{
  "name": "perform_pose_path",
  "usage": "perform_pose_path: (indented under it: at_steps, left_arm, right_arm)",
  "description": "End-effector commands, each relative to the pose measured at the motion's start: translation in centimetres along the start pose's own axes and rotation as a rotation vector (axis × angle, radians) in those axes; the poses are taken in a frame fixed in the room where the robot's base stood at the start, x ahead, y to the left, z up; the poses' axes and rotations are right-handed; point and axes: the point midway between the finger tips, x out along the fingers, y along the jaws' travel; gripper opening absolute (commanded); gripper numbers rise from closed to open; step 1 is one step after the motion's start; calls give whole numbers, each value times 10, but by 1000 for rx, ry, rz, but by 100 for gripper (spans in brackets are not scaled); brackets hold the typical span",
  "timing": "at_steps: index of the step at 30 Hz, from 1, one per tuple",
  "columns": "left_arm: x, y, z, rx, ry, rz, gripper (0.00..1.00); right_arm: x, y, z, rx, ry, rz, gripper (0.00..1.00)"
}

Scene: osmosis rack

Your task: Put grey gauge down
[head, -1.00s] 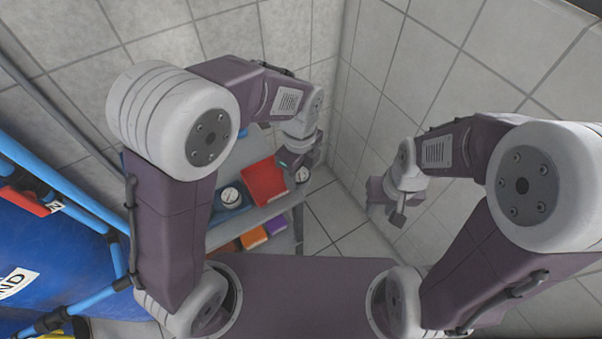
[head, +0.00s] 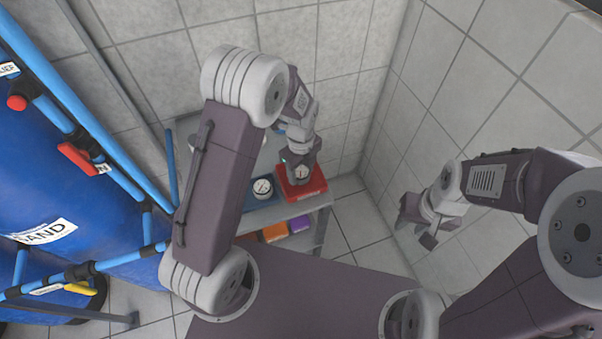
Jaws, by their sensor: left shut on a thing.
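My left gripper (head: 298,163) is shut on a round gauge with a white dial (head: 302,173). The gauge is over the red tray (head: 316,186) on the shelf rack. I cannot tell whether it touches the tray floor. The fingers and arm hide part of it, and its body colour is too small to tell. A second white-dial gauge (head: 262,187) sits in the blue tray just left of the red one. My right gripper (head: 420,232) hangs at the right, well apart from the rack, with no object visible in it; its jaw opening is unclear.
The grey rack (head: 289,210) stands in a tiled corner. Orange (head: 275,232) and purple (head: 299,224) bins are on its lower level. A blue tank (head: 50,215) with blue pipes fills the left. Tiled floor right of the rack is clear.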

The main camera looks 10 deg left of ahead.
Motion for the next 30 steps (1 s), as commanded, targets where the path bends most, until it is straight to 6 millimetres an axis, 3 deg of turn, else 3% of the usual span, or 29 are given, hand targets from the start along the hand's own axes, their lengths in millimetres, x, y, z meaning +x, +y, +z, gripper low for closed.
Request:
perform_pose_path:
  at_steps: [3, 13, 14, 15, 16, 26, 30]
  left_arm:
    - [16, 0, 0, 0, 0, 1, 0]
    - [20, 0, 0, 0, 0, 0, 0]
    - [19, 0, 0, 0, 0, -1, 60]
    - [19, 0, 0, 0, 0, -1, 71]
    - [19, 0, 0, 0, 0, -1, 74]
    - [15, -1, 0, 0, -1, -2, 74]
    - [-11, -2, 0, 0, -3, -7, 74]
  right_arm:
    - [-1, 0, 0, 0, 0, 0, 34]
    - [1, 0, 0, 0, 0, 0, 34]
    - [0, 0, 0, 0, 0, 0, 34]
    - [0, 0, 0, 0, 0, 0, 34]
    - [0, 0, 0, 0, 0, 0, 34]
    - [-1, 0, 0, 0, 0, 0, 34]
    - [-1, 0, 0, 0, 0, 0, 34]
